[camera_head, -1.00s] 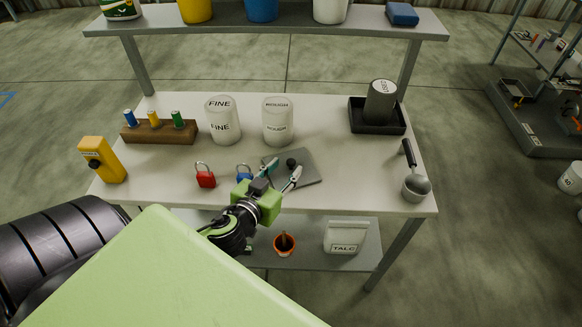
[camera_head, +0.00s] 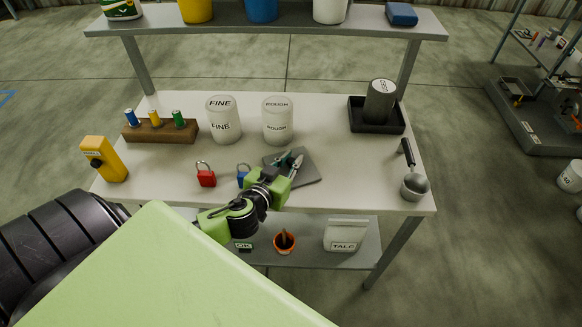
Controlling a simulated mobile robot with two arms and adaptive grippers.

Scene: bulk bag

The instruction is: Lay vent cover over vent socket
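A flat grey plate (camera_head: 308,174), apparently the vent cover, lies on the white workbench near its front edge. It has a small dark knob, which my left gripper's fingers now mostly hide. My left gripper (camera_head: 288,160) is over the plate, its fingertips apart on either side of the knob's place. I cannot tell whether they grip the knob. I cannot make out a vent socket in this view. My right gripper is not in view.
A red padlock (camera_head: 206,179) and a blue padlock (camera_head: 243,174) stand left of the plate. FINE (camera_head: 224,121) and ROUGH (camera_head: 278,122) canisters stand behind. A black tray (camera_head: 358,124) holds a grey container (camera_head: 380,100). A scoop (camera_head: 414,185) lies at right.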

